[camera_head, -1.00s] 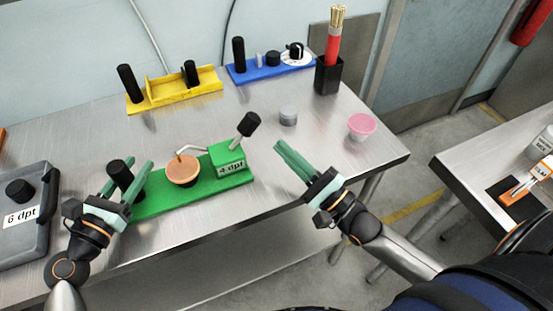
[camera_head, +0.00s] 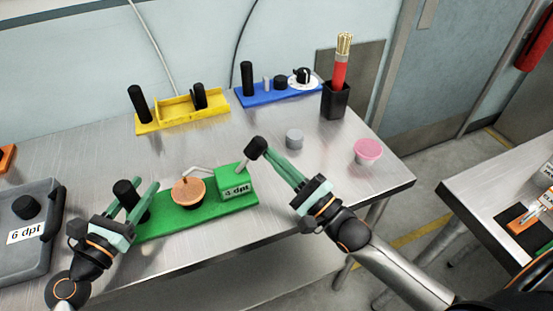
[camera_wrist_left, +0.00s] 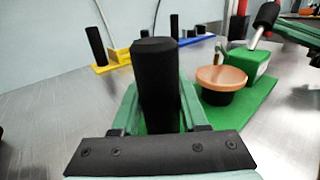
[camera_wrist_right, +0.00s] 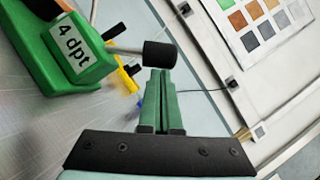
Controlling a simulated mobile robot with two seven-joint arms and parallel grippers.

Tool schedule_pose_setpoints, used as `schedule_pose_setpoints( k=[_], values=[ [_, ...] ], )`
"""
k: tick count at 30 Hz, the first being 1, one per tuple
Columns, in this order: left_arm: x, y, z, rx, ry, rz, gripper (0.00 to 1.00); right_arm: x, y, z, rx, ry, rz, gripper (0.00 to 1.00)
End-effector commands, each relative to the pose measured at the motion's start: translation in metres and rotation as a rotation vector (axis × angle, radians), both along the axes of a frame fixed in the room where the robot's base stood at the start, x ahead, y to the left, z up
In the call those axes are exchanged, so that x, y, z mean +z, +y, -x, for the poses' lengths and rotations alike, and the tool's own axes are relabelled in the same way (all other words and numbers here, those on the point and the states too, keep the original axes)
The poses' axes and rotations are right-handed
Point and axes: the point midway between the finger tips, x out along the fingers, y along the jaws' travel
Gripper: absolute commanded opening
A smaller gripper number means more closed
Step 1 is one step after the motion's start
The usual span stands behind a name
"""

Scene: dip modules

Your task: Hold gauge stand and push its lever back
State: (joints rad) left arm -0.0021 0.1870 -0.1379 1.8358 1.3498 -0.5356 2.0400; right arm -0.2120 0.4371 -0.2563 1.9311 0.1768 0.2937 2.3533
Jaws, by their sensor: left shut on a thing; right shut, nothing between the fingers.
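The green gauge stand (camera_head: 190,220) lies on the steel table, with a "4 dpt" block (camera_head: 235,182), a copper-topped cup (camera_head: 188,191) and a black upright post at its left end. My left gripper (camera_head: 138,198) is shut on that black post (camera_wrist_left: 157,75). The lever has a grey rod and a black knob (camera_head: 256,147) above the block; it also shows in the right wrist view (camera_wrist_right: 159,54). My right gripper (camera_head: 272,153) is shut and empty, its fingertips at the knob's right side, seemingly touching it.
A yellow stand (camera_head: 182,114) and a blue stand (camera_head: 277,93) are at the back. A grey cylinder (camera_head: 294,138), a pink bowl (camera_head: 368,151) and a black holder (camera_head: 335,101) stand to the right. A grey "6 dpt" case (camera_head: 35,240) is at the left.

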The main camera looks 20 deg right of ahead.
Motion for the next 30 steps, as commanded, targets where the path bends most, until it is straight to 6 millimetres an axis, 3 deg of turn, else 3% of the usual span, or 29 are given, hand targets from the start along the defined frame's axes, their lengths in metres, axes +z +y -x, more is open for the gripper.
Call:
schedule_pose_setpoints(
  k=[17, 30],
  values=[
    [0.0, 0.0, 0.0, -0.001, 0.0, 0.0, 0.0, 0.011, 0.006, 0.0, 0.004, -0.003, 0.128, 0.0],
    [0.0, -0.001, 0.0, -0.002, 0.001, -0.001, 0.0, 0.033, 0.024, 0.0, 0.003, -0.006, 0.455, 0.0]
  ],
)
